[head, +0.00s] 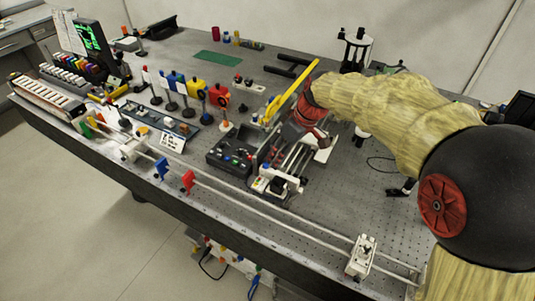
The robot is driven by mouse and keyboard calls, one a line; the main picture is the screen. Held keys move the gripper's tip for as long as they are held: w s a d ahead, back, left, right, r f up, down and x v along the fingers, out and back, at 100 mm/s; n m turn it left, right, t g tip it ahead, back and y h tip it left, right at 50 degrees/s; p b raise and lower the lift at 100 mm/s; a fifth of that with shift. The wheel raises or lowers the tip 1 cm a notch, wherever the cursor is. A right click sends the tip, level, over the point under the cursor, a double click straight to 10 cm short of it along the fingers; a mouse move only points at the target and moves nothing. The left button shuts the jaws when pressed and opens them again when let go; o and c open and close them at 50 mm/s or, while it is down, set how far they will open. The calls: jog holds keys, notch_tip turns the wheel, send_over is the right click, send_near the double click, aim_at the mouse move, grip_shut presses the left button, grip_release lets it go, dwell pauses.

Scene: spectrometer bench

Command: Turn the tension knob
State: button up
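My arm reaches in from the right. My gripper (290,132) is over the middle of the bench, small, dark and red, beside a low apparatus with metal rods (292,160). Its fingertips are hard to make out, so I cannot tell whether it is open or shut, or whether it touches anything. A long yellow bar (290,92) slants beside it. I cannot pick out the tension knob for certain. A black control box (228,158) with small coloured knobs lies left of the gripper. A small white device (274,184) with blue and red parts stands in front of the rods.
The perforated bench (330,215) has free room at front right. A long rail (300,233) runs along its front edge, bearing a white carriage (361,256) and blue and red holders. Several coloured lens stands (190,90) fill the left. A black stand (353,50) rises behind.

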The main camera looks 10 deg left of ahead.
aim_at(267, 164)
jog(key=a+f+n, duration=0.1)
jog(key=w+a+f+n+b, duration=0.1)
jog(key=f, duration=0.1)
jog(key=a+f+b, duration=0.1)
jog(key=f, duration=0.1)
jog(key=shift+w+a+f+n, duration=0.2)
jog(key=shift+w+a+n, duration=0.15)
jog(key=shift+w+n, duration=0.05)
jog(key=shift+c, duration=1)
grip_shut()
